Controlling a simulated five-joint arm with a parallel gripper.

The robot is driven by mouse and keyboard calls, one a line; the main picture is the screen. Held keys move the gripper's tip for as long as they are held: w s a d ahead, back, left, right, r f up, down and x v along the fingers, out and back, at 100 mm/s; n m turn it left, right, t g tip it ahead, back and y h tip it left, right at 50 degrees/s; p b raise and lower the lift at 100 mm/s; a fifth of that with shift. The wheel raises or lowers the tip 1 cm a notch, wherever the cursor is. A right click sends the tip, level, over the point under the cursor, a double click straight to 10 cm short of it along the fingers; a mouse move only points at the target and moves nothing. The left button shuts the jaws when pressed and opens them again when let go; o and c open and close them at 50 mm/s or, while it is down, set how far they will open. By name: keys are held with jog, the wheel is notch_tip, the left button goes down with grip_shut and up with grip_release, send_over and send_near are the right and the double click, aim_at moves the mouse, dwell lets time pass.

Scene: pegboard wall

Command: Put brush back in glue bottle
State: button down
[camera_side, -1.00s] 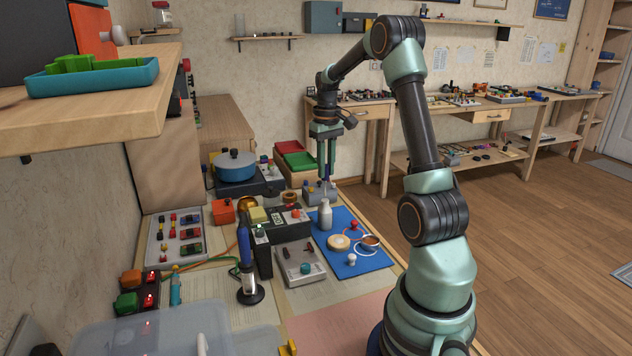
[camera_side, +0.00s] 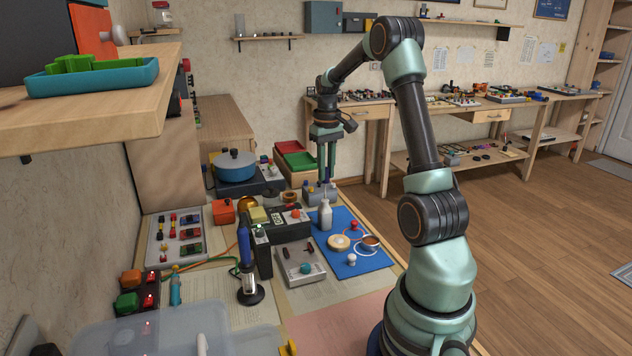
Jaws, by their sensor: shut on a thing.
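A white bottle (camera_side: 325,214), which looks like the glue bottle, stands upright at the left edge of a blue mat (camera_side: 362,262). My gripper (camera_side: 327,180) points straight down just above the bottle in the picture. Its fingers are shut on a thin thing that I take to be the brush, mostly hidden between them. Whether the brush tip is inside the bottle neck or above it is too small to tell.
A grey box (camera_side: 318,193) sits just behind the bottle. A black device (camera_side: 285,228) stands to its left and a grey box with a teal knob (camera_side: 300,266) nearer the camera. A tape roll (camera_side: 339,242) and several small parts lie on the mat.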

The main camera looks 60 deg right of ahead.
aim_at(326, 182)
jog(key=shift+f, duration=0.2)
jog(key=shift+f, duration=1.35)
jog(key=shift+f, duration=0.6)
dwell(0.4)
jog(key=shift+f, duration=0.4)
jog(key=shift+c, duration=0.2)
grip_release()
dwell(0.5)
